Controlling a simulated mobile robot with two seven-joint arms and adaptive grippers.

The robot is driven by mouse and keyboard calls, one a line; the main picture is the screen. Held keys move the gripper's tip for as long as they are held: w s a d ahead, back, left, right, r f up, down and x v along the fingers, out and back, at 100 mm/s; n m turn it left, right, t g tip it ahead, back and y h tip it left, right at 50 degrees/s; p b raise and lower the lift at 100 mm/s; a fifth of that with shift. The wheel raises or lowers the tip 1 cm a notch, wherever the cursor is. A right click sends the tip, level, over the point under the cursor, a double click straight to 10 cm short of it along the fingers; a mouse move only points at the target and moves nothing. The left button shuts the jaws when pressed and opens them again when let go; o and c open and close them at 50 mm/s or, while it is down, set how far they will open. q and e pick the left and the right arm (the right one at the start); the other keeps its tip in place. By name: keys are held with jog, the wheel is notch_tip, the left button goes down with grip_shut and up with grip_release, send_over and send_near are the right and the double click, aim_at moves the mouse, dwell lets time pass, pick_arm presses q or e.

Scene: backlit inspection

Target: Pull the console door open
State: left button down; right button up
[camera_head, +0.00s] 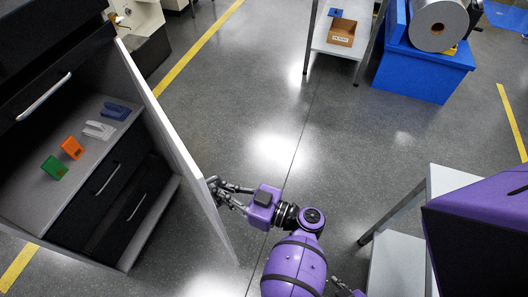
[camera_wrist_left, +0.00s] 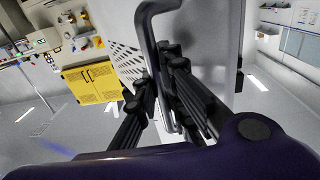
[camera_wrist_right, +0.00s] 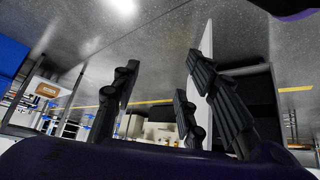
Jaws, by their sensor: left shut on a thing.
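The console door (camera_head: 172,140) is a thin pale panel that stands well open from the dark console (camera_head: 60,215), so the inside shows. My left gripper (camera_head: 214,187) is at the outer face of the door. In the left wrist view, my left gripper (camera_wrist_left: 166,98) is shut on the grey bar handle (camera_wrist_left: 150,45) of the door. The handle is hidden behind the fingers in the head view. My right gripper (camera_wrist_right: 160,90) is open and empty in the right wrist view, its fingers apart.
Inside the console, green (camera_head: 54,168), orange (camera_head: 72,148), white (camera_head: 99,130) and blue (camera_head: 116,111) pieces sit on a grey surface above dark drawers (camera_head: 105,178). A light table (camera_head: 395,262) stands at lower right. A blue bench (camera_head: 420,75) is at the back. The middle floor is clear.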

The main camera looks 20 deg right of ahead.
pick_arm(q)
jog(key=shift+s+f, duration=0.3)
pick_arm(e)
jog(key=shift+f, duration=0.1)
pick_arm(q)
jog(key=c, duration=2.1)
grip_release()
jog(key=shift+s+d+r, duration=0.1)
jog(key=shift+r, duration=0.15)
jog(key=v, duration=0.7)
jog(key=shift+s+d, duration=0.2)
jog(key=shift+s, duration=0.05)
pick_arm(e)
jog(key=w, duration=0.2)
jog(key=shift+w+a+r+t, duration=0.2)
jog(key=shift+w+r+t, duration=0.1)
jog(key=shift+s, duration=0.1)
